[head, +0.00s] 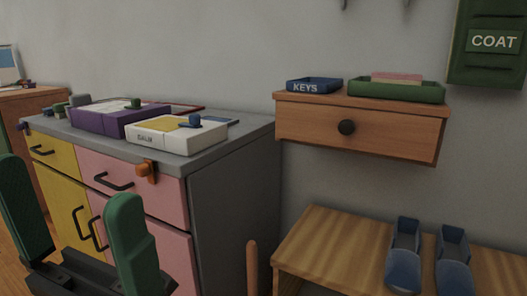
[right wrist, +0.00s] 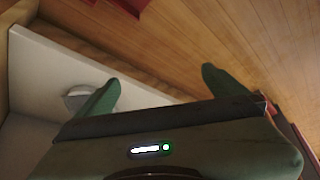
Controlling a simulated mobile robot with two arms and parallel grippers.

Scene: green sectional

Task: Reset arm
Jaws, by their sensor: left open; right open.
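My left gripper (head: 66,185) shows at the lower left of the head view. Its two green fingers stand wide apart with nothing between them, in front of the yellow and pink cabinet (head: 233,165). My right gripper (right wrist: 160,78) shows in the right wrist view, its green fingers apart and empty. Behind them are a wooden floor (right wrist: 260,40) and a white panel (right wrist: 60,75) with a round grey knob (right wrist: 78,97). The right gripper cannot be made out in the head view.
A purple box (head: 110,121) and a white box (head: 170,139) lie on the cabinet. A wall drawer (head: 385,133) holds a blue KEYS tray (head: 314,85) and a green tray (head: 397,91). Below, blue shoes (head: 403,268) stand on a wooden bench (head: 330,245). A thin wooden rod (head: 252,268) stands beside the bench.

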